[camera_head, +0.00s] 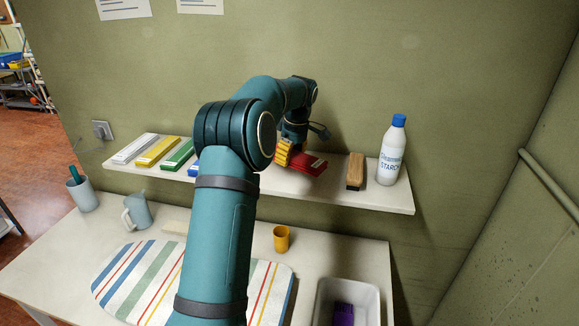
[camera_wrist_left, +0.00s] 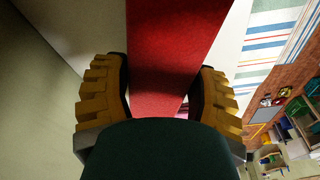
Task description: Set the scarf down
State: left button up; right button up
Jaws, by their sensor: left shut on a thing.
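A folded red scarf (camera_head: 308,165) with a small pale label is at the wall shelf, left of the wooden brush. My left gripper (camera_head: 284,153) has its yellow fingers shut on it. In the left wrist view the red cloth (camera_wrist_left: 168,40) lies between the two fingers of the gripper (camera_wrist_left: 162,78). The scarf is over the shelf (camera_head: 330,192), and I cannot tell if its underside touches the board. My left arm hides part of the shelf and table. My right gripper is not in view.
White (camera_head: 134,148), yellow (camera_head: 158,151), green (camera_head: 178,154) and blue (camera_head: 194,169) folded items lie along the shelf's left. A wooden brush (camera_head: 355,171) and starch bottle (camera_head: 392,150) stand right. Below are a striped board (camera_head: 128,281), yellow cup (camera_head: 281,239), mug (camera_head: 138,212) and grey bin (camera_head: 372,298).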

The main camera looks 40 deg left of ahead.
aim_at(291, 172)
pick_arm(q)
jog(key=shift+s+f, duration=0.1)
jog(key=shift+f, duration=1.7)
jog(key=shift+f, duration=0.15)
jog(key=o, duration=1.2)
jog(key=shift+o, duration=0.2)
jog(key=r, duration=0.4)
jog(key=d+r, duration=0.1)
jog(key=r, duration=0.3)
jog(key=r+p, duration=0.1)
jog(key=r, duration=0.3)
jog(key=shift+d+r, duration=0.15)
jog(key=shift+d, duration=0.2)
